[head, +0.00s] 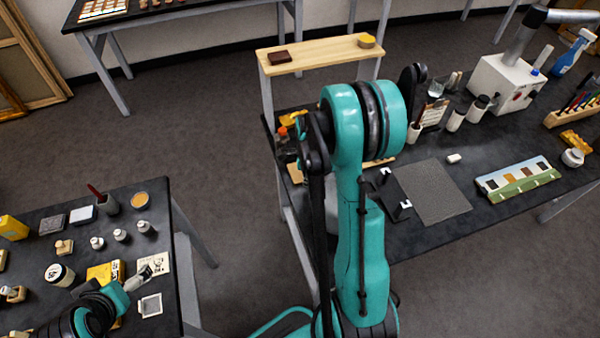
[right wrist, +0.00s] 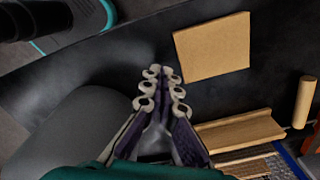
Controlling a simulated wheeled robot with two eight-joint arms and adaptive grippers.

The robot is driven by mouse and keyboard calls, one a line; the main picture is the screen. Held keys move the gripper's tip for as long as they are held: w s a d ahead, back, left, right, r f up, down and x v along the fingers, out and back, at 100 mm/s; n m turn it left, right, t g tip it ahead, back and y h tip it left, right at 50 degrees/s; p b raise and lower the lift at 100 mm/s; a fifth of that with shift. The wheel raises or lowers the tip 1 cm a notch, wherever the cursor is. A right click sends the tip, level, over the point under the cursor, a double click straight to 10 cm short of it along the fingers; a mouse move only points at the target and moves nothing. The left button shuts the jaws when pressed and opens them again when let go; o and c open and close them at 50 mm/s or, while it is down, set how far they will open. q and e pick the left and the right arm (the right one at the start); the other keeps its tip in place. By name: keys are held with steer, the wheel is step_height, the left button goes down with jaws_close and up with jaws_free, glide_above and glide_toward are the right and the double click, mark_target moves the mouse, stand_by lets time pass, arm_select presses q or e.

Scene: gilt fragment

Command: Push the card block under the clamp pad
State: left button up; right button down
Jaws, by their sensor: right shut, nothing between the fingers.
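The tan card block (right wrist: 212,46) lies on the dark bench top in the right wrist view, ahead and to the right of my right gripper (right wrist: 165,75). That gripper is shut and empty, its fingertips apart from the block in the picture. In the head view my right arm hides the work spot, and I cannot make out its fingers there. My left gripper (head: 145,272) is low at the left over the other table; I cannot tell whether its jaws are open. I cannot identify the clamp pad for certain.
A smooth grey rounded shape (right wrist: 80,128) is at left.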

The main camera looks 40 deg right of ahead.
mark_target(294, 161)
steer(key=shift+f+b, duration=1.45)
steer(key=shift+f, duration=0.15)
stand_by(0.6)
steer(key=shift+w+r, duration=0.15)
steer(key=shift+w, duration=0.05)
steer(key=shift+w+d, duration=0.15)
steer(key=shift+w, duration=0.15)
steer(key=shift+w+d+b, duration=0.2)
steer(key=shift+w+d, duration=0.35)
steer(key=shift+w, duration=1.4)
steer(key=shift+w+d+b, duration=0.15)
steer(key=shift+w+d, duration=0.4)
steer(key=shift+w, duration=1.35)
steer(key=shift+w+d+b, duration=0.2)
steer(key=shift+w+d, duration=0.35)
steer(key=shift+w, duration=1.4)
steer(key=shift+s, duration=0.2)
